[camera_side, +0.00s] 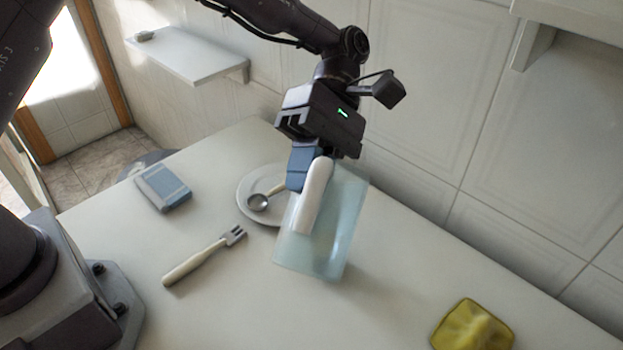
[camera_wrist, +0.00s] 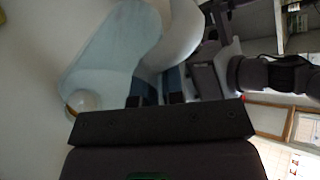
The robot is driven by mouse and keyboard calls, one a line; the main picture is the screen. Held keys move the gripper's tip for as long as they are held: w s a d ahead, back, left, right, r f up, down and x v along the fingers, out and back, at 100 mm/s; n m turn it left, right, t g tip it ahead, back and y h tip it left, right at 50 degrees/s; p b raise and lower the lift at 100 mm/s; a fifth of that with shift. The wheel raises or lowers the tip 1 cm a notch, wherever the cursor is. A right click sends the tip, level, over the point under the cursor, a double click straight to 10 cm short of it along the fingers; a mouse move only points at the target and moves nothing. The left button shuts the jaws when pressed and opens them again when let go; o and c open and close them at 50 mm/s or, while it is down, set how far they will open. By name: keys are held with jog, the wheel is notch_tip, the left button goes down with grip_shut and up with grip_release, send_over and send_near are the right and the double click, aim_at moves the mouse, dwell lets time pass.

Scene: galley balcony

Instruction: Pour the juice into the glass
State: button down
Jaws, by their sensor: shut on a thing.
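My gripper (camera_side: 304,172) is shut on the white handle of a translucent pale blue jug (camera_side: 343,225). The jug hangs over the middle of the table and looks slightly tilted. It also shows in the wrist view (camera_wrist: 115,52), beside the blue fingers (camera_wrist: 160,88). I cannot make out juice in the jug. No glass can be clearly identified in either view; the jug may hide it in the side view. A small round whitish and tan thing (camera_wrist: 84,101) shows at the jug's end in the wrist view; I cannot tell what it is.
A white plate (camera_side: 247,190) with a spoon (camera_side: 260,201) lies behind the jug. A fork (camera_side: 205,257) and a blue-grey block (camera_side: 163,187) lie to the left. A yellow item (camera_side: 472,326) sits at the front right. The table (camera_side: 400,260) right of the jug is clear, with a tiled wall behind.

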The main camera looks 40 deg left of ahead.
jog(key=s+t, duration=0.1)
jog(key=s+t+y, duration=0.1)
jog(key=shift+s+d+f+t, duration=0.1)
jog(key=shift+f+t, duration=0.15)
jog(key=shift+t, duration=0.15)
jog(key=shift+w+a+f+t+y, duration=0.2)
jog(key=shift+w+f+t, duration=0.1)
jog(key=shift+f+t, duration=0.2)
jog(key=shift+w+a+f+t+y, duration=0.1)
jog(key=shift+w+f+t+y, duration=0.15)
jog(key=shift+f+t, duration=0.25)
jog(key=shift+w+d+f+n+t, duration=0.1)
jog(key=shift+w+f+n+t, duration=0.05)
jog(key=shift+n+t, duration=0.15)
jog(key=t+y, duration=0.1)
jog(key=f+t+y, duration=0.1)
jog(key=t, duration=0.1)
jog(key=shift+f, duration=0.1)
jog(key=shift+f+t+y, duration=0.45)
jog(key=shift+t, duration=0.75)
